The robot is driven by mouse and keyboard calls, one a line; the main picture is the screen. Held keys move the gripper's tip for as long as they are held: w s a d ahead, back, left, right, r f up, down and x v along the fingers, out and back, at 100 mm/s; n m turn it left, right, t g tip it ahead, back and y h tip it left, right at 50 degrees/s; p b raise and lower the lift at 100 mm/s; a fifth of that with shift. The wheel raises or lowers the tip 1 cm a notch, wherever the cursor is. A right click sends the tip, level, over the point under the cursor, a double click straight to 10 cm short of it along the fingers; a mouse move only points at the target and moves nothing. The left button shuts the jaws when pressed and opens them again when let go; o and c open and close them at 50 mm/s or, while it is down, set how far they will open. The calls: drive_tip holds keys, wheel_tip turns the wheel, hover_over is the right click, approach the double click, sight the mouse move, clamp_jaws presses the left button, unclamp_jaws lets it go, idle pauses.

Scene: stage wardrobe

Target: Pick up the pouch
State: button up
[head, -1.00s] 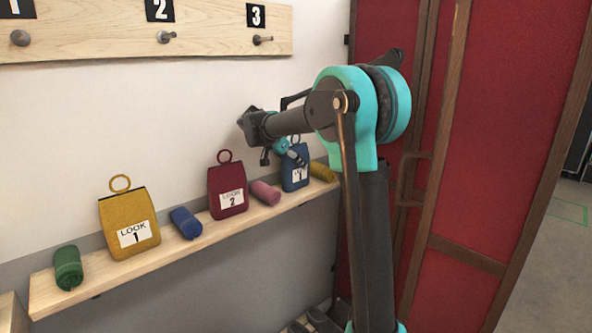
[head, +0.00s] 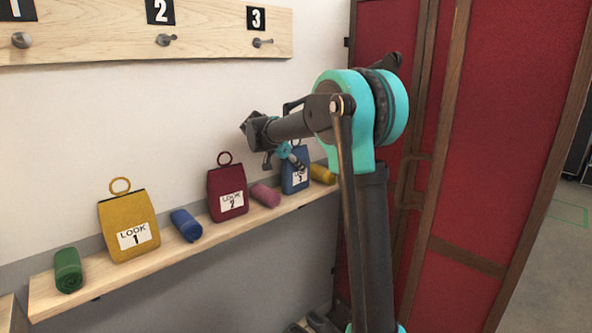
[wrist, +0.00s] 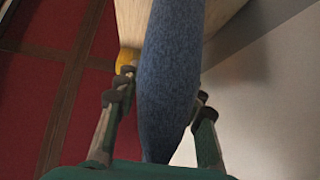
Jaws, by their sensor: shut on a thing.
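The blue pouch (head: 293,180), with a white label, is upright at the right part of the wall shelf. In the wrist view the blue pouch (wrist: 168,75) is seen edge-on, filling the space between the fingers. My gripper (head: 286,159) is at its upper part and shut on it, with one finger on each side, as the wrist view (wrist: 160,98) shows. The pouch's top is hidden by my gripper. A red pouch (head: 226,185) labelled LOOK 2 and a yellow pouch (head: 125,215) labelled LOOK 1 stand further left, each with a ring on top.
The wooden shelf (head: 120,270) also holds rolls: green (head: 68,268), blue (head: 186,225), pink (head: 265,195) and yellow (head: 322,173). A numbered peg rail (head: 100,30) is on the wall above. A red panelled screen (head: 490,130) stands to the right.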

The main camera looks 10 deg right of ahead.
wheel_tip(320, 180, up, 20)
idle(0.6)
idle(0.4)
